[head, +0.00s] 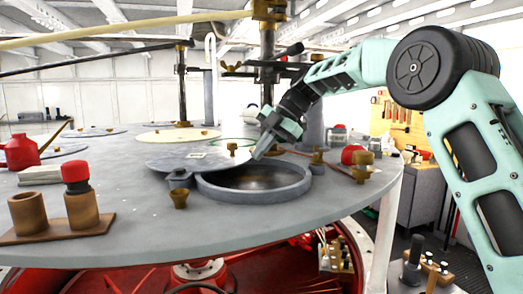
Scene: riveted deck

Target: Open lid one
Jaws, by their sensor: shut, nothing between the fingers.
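A round grey lid (205,158) with a small brass knob lies swung to the left of a round raised opening. The opening's grey rim (292,190) shows, with a dark brownish inside; the lid overlaps only its left edge. My gripper (258,156) is shut, with its tip at the lid's right side above the rim. I cannot tell whether it touches the lid. Several other flat lids lie on the round grey table, among them a cream one (178,136) behind. I see no number on any lid that I can read.
A vertical post (268,65) rises behind my gripper. Small brass and red parts (356,158) stand right of the opening.

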